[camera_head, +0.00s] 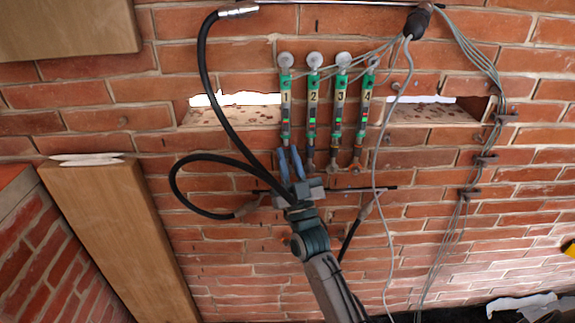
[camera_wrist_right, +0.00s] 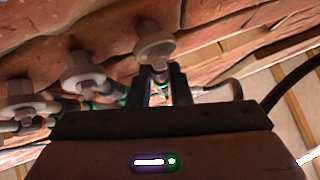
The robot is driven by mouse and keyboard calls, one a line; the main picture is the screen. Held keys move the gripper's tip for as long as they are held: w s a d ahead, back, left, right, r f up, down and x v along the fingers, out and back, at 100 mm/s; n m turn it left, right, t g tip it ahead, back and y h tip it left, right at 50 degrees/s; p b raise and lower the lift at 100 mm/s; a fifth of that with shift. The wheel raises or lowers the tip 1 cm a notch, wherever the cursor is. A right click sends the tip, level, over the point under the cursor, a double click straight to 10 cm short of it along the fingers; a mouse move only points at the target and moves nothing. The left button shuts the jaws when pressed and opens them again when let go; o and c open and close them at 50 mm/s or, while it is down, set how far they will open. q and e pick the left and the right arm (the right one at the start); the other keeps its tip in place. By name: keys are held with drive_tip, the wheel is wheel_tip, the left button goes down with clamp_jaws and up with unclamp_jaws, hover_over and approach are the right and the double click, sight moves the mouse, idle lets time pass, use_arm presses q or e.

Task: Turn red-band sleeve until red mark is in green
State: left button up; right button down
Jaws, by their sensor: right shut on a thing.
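Several slim numbered gauge rods hang side by side on the brick wall in the head view, with green upper collars and small red and green marks lower down. The leftmost rod (camera_head: 286,110) ends between the blue fingers of my right gripper (camera_head: 289,150), which is shut around its lower part. That sleeve is mostly hidden, and I cannot make out its band colour or whether its red mark sits in green. In the right wrist view, the dark fingers of my right gripper (camera_wrist_right: 161,80) straddle a rod below a pale round mount (camera_wrist_right: 154,38). My left gripper is not in view.
The neighbouring rods (camera_head: 312,110) stand close on the right. A black hose (camera_head: 205,75) loops left of the gripper, and a thin grey cable (camera_head: 377,200) hangs to its right. Two slots (camera_head: 235,114) open in the wall. A wooden post (camera_head: 110,225) leans at left.

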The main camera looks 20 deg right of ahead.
idle(0.3)
drive_tip(key=c, duration=1.3)
unclamp_jaws()
